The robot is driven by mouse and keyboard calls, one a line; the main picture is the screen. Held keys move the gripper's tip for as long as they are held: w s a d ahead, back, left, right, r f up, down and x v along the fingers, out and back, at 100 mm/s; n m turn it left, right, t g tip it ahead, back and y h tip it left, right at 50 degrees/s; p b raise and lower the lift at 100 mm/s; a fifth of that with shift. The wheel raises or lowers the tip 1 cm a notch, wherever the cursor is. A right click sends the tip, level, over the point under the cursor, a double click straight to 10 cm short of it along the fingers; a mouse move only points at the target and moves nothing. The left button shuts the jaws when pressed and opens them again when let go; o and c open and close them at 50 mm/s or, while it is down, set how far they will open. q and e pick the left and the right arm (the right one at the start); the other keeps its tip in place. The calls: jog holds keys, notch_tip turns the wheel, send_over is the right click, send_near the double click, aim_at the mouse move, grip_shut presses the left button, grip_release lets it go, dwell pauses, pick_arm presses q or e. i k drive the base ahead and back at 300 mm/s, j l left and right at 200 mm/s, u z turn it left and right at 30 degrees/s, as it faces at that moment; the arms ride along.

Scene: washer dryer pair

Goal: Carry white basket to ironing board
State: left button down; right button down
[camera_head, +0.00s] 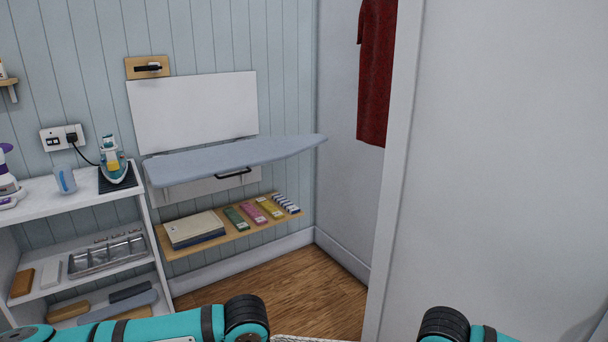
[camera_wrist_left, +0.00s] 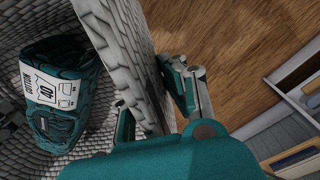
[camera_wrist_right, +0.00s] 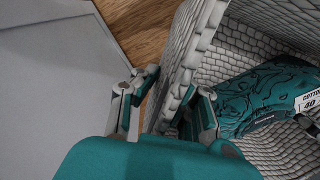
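The white basket has a woven, brick-like texture, and only a sliver of its rim (camera_head: 310,339) shows at the bottom of the head view. In the left wrist view my left gripper (camera_wrist_left: 146,84) is shut on one basket wall (camera_wrist_left: 152,45), a finger on each side. In the right wrist view my right gripper (camera_wrist_right: 171,84) is shut on the opposite wall (camera_wrist_right: 185,45) in the same way. A teal bundle with a "Cotton 40" label (camera_wrist_left: 42,88) lies inside the basket. The ironing board (camera_head: 230,158) is folded out from the wall ahead, its top bare.
White shelves (camera_head: 85,203) with an iron (camera_head: 114,165) stand left of the board. A wooden shelf (camera_head: 225,235) with books and small boxes is below it. A white panel (camera_head: 490,150) stands close on the right. Wooden floor (camera_head: 295,292) is clear before the board.

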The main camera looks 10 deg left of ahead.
aim_at(215, 157)
jog(key=i+j+u, duration=0.6)
jog(key=i+u, duration=0.2)
jog(key=i, duration=0.25)
